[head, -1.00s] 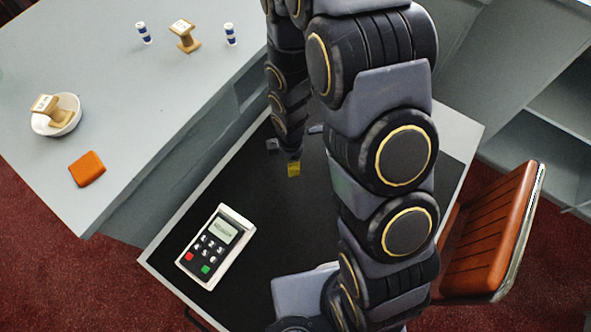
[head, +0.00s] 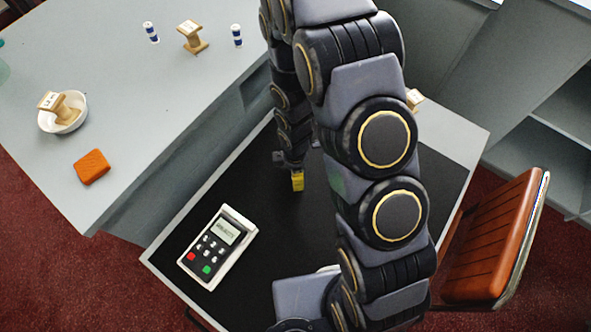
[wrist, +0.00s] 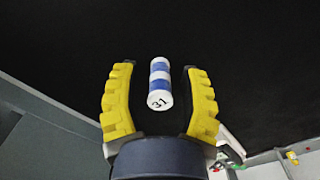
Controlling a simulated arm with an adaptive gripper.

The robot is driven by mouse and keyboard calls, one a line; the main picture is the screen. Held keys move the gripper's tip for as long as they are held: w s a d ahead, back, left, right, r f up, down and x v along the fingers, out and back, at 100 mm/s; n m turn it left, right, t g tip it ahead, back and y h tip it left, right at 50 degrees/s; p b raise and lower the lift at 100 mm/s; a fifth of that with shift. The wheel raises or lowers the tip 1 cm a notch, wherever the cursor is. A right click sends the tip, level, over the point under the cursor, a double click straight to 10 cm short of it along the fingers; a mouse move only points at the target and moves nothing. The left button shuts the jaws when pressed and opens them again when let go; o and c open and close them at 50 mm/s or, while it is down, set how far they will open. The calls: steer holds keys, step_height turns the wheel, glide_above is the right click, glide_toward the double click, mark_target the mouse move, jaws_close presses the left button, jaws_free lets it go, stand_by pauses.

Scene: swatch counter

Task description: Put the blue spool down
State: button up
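The blue spool (wrist: 160,83) has blue and white bands and a number on its near end. In the wrist view it is between the two yellow fingers of my gripper (wrist: 160,69), with a gap on each side. My gripper is open and not touching it. Black surface is behind the spool; I cannot tell whether it rests on it. In the head view my gripper (head: 297,181) is low over the black desk top (head: 262,205), and the spool cannot be made out there.
A card terminal (head: 219,247) lies on the desk, left of my gripper. The grey counter (head: 120,95) holds two blue-white spools (head: 151,32) (head: 237,35), a wooden spool (head: 192,37), a bowl (head: 47,122) with another wooden spool (head: 66,108), and an orange item (head: 92,166). A chair (head: 495,240) stands right.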

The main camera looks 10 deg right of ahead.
steer(key=shift+r, duration=0.15)
step_height(320, 180, up, 12)
steer(key=shift+a+f, duration=0.1)
steer(key=shift+f, duration=0.15)
steer(key=shift+r, duration=0.35)
steer(key=s+d+r+m+g, duration=0.1)
steer(key=s+d+r+m, duration=0.3)
steer(key=s+r+m, duration=1.3)
steer(key=shift+s+d+r+m+g, duration=0.2)
steer(key=shift+s+m+g, duration=0.2)
steer(key=shift+s+m, duration=0.15)
steer(key=shift+o, duration=1)
